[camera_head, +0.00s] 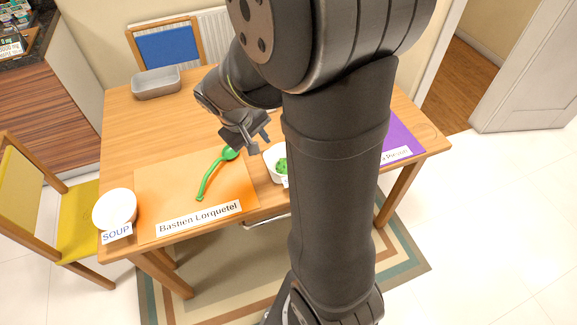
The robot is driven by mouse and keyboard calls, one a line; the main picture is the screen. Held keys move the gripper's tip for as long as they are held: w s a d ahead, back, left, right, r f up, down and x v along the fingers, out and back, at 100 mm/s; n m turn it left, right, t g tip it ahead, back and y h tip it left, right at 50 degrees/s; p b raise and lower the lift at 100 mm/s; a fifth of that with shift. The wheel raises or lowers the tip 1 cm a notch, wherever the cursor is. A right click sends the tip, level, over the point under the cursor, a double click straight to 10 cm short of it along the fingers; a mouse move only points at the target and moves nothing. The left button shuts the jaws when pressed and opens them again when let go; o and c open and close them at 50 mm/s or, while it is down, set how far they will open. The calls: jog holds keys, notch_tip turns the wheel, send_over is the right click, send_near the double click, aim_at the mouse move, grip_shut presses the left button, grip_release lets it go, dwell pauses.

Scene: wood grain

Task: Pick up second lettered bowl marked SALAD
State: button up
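A white bowl (270,166) with green contents stands near the table's front edge, right of the orange mat. My arm hides its right part, and its label is almost wholly covered, so I cannot read it. Another white bowl (115,207), with a label reading SOUP, stands at the table's front left corner. My gripper (258,141) is above and just behind the bowl with green contents, tilted downward. Its fingers look apart with nothing between them.
A green spoon (209,178) lies on the orange mat (160,180), which is labelled Bastien Lorquetel. A grey metal tray (157,84) sits at the back left of the wooden table (130,124). A purple mat (399,137) lies at the right. Chairs stand left and behind.

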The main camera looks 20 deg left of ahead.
jog(key=shift+n, duration=0.3)
jog(key=x, duration=0.8)
jog(key=s+x, duration=0.1)
jog(key=x, duration=0.3)
jog(key=shift+w+a+f, duration=0.1)
jog(key=shift+a+f, duration=0.2)
jog(key=shift+f, duration=0.1)
jog(key=shift+x, duration=2.65)
grip_shut()
